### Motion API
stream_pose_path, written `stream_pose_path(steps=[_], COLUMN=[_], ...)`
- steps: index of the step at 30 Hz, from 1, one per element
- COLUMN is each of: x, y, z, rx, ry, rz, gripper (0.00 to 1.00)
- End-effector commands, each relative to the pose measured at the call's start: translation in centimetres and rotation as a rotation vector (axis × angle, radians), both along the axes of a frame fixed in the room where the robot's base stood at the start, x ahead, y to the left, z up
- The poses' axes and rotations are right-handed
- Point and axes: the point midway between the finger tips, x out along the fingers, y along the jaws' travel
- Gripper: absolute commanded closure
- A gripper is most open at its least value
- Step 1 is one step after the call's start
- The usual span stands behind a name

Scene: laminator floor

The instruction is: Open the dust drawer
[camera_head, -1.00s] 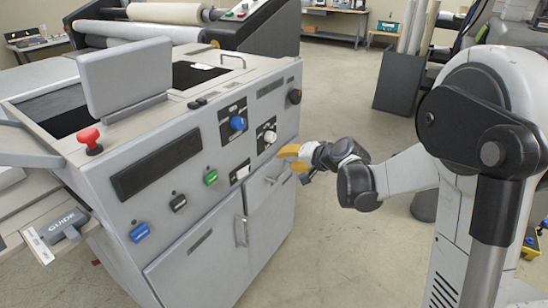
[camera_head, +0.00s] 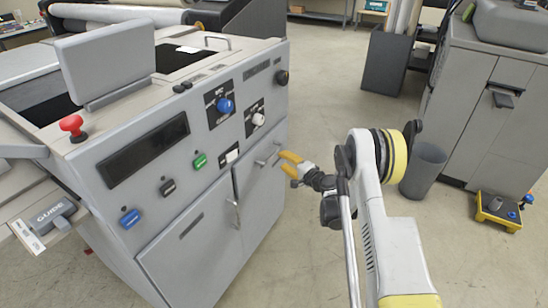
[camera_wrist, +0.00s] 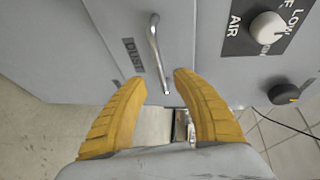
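The dust drawer (camera_head: 262,192) is a grey front panel at the lower right of the machine. In the wrist view its front (camera_wrist: 182,35) carries a "DUST" label (camera_wrist: 133,55) and a metal bar handle (camera_wrist: 153,45). The handle (camera_head: 267,159) also shows in the head view. My gripper (camera_head: 285,163) has yellow fingers and is just right of the handle. In the wrist view the fingers (camera_wrist: 156,80) are spread, with the handle's near end appearing between their tips. No grip on the handle shows. The exact depth gap cannot be told.
A cabinet door with its own handle (camera_head: 233,213) is left of the drawer. Knobs and buttons, including a white knob (camera_head: 258,119), sit above. A grey bin (camera_head: 423,170) and a yellow pedal unit (camera_head: 500,212) stand to the right. Open floor lies between.

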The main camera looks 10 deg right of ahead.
Motion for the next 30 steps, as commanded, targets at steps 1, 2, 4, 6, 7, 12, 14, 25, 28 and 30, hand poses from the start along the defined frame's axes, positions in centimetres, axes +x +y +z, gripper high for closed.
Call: stream_pose_path(steps=[1, 2, 4, 6, 7, 12, 14, 25, 28, 30], x=[1.0, 1.6, 2.8, 3.9, 4.3, 5.8, 6.1, 6.2, 6.2, 6.2], y=[0.5, 0.8, 1.3, 1.7, 1.9, 2.5, 2.6, 2.6, 2.6, 2.6], z=[-0.6, -0.7, -0.9, -1.1, -1.2, -1.3, -1.3, -1.3, -1.3, -1.3], rx=[-0.001, -0.002, -0.002, -0.002, -0.002, -0.001, -0.001, -0.002, -0.002, -0.002], ry=[0.0, 0.001, 0.0, 0.0, 0.0, 0.001, 0.001, 0.0, 0.0, 0.0], rz=[0.002, 0.003, 0.001, 0.001, 0.002, 0.0, 0.0, 0.0, 0.0, 0.0], gripper=[0.66, 0.66, 0.66, 0.66, 0.66, 0.66, 0.66, 0.94, 1.0, 1.0])
